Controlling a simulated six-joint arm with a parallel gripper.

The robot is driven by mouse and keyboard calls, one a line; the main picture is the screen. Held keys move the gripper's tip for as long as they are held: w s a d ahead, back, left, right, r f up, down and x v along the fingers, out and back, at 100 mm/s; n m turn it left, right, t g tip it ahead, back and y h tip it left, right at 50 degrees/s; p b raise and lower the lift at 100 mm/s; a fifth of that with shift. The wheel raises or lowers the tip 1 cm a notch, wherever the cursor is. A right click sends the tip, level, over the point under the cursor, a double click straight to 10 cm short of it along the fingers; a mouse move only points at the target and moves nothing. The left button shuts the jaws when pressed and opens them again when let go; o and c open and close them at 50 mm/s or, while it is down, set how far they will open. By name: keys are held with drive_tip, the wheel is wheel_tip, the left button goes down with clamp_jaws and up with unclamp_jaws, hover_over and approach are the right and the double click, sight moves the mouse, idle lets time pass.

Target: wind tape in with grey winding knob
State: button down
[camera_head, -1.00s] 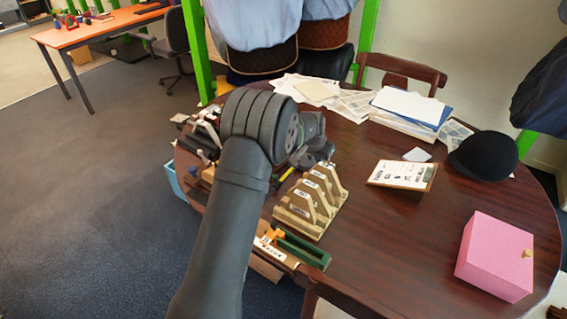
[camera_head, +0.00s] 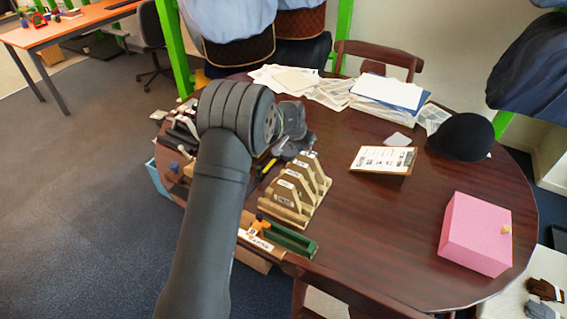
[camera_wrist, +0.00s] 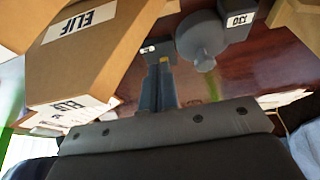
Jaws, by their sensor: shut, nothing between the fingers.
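In the wrist view my gripper (camera_wrist: 159,68) is shut and empty, its two slim fingers side by side and pointing away from the camera. A small dark block (camera_wrist: 155,47) is at the fingertips; I cannot tell whether they touch it. To its right is a rounded grey piece (camera_wrist: 203,40), possibly the winding knob, beside a dark grey block marked 130 (camera_wrist: 238,18). No tape can be made out. In the head view my arm and wrist cover much of this area, and the fingers cannot be made out clearly.
Brown boxes labelled ELIF (camera_wrist: 85,50) stand close on the left in the wrist view. In the head view a wooden rack (camera_head: 297,190) and a green tray (camera_head: 287,240) are near the table's front edge. A clipboard (camera_head: 382,160) and pink box (camera_head: 475,235) lie right, with bare table between.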

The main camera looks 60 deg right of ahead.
sight(287, 151)
drive_tip(key=c, duration=1.7)
unclamp_jaws()
drive_tip(key=shift+a, duration=0.1)
drive_tip(key=o, duration=0.4)
drive_tip(key=shift+w+a+n, duration=0.15)
drive_tip(key=shift+a+n, duration=0.05)
drive_tip(key=shift+n, duration=0.2)
drive_tip(key=shift+c, duration=0.2)
drive_tip(key=shift+o, duration=0.7)
drive_tip(key=a+n+g, duration=0.1)
drive_tip(key=n, duration=0.1)
drive_tip(key=w+a+n+g+h, duration=0.1)
drive_tip(key=n, duration=0.2)
drive_tip(key=w+a+n+g, duration=0.1)
drive_tip(key=n, duration=0.1)
drive_tip(key=shift+a+r+n+h, duration=0.25)
drive_tip(key=shift+a+n+h, duration=0.05)
drive_tip(key=shift+a+n, duration=0.1)
drive_tip(key=w+a+r+n+h, duration=0.1)
drive_tip(key=w+a+n+h, duration=0.15)
drive_tip(key=n, duration=0.55)
drive_tip(key=w+a+r+n+g+h, duration=0.1)
drive_tip(key=w+a+n+h, duration=0.2)
drive_tip(key=n, duration=0.5)
drive_tip(key=w+a+r+n+h, duration=0.1)
drive_tip(key=w+a+n, duration=0.25)
drive_tip(key=n, duration=0.45)
drive_tip(key=x, duration=1.7)
drive_tip(key=shift+d+r, duration=0.15)
drive_tip(key=shift+d, duration=0.2)
